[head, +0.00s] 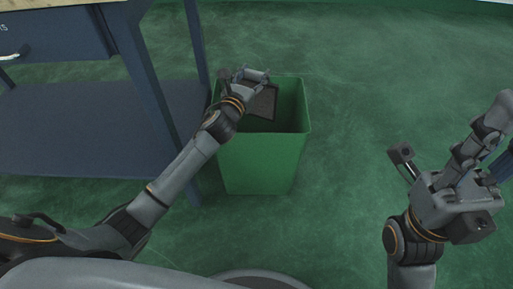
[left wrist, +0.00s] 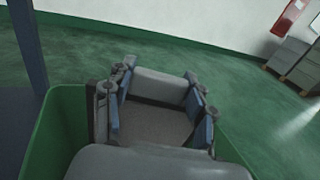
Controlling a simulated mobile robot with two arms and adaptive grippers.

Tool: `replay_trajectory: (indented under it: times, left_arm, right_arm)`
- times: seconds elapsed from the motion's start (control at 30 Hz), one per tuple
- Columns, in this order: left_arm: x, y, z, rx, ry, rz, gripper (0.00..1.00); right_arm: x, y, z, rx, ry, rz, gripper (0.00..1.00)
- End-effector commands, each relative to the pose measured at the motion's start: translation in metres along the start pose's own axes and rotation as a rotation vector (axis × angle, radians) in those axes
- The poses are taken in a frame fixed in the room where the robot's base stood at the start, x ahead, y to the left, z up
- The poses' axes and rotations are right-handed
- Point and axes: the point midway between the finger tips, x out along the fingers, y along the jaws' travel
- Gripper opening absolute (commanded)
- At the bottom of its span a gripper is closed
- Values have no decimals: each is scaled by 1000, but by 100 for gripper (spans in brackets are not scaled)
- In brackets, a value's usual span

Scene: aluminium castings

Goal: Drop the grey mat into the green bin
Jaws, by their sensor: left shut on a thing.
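The green bin (head: 262,163) stands open-topped on the floor, near the middle of the head view. Its green wall also shows in the left wrist view (left wrist: 58,128). My left gripper (head: 252,76) is over the bin's back left part, shut on the grey mat (head: 263,101). The mat hangs within the bin opening, its lower part below the rim in the picture. In the left wrist view the mat (left wrist: 155,124) shows between the fingers. My right gripper (head: 478,150) is at the right, away from the bin, partly cut off by the picture edge; its jaw gap is unclear.
A dark blue workbench (head: 90,130) with a lower shelf and legs stands close left of the bin. Green floor (head: 350,100) is clear to the right. Boxes (left wrist: 291,60) stand by the far wall in the left wrist view.

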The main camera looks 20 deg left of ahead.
Motion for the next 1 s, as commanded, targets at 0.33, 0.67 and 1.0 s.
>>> replay_trajectory:
  times: [0.33,0.67,1.0]
  left_arm:
    - [0,0,1,0,-1,0,81]
    - [-1,0,0,0,1,0,81]
    - [-54,0,-1,2,3,-1,81]
  right_arm:
    - [0,0,0,0,0,0,35]
    - [0,0,0,0,1,0,35]
    - [0,0,0,0,0,0,35]
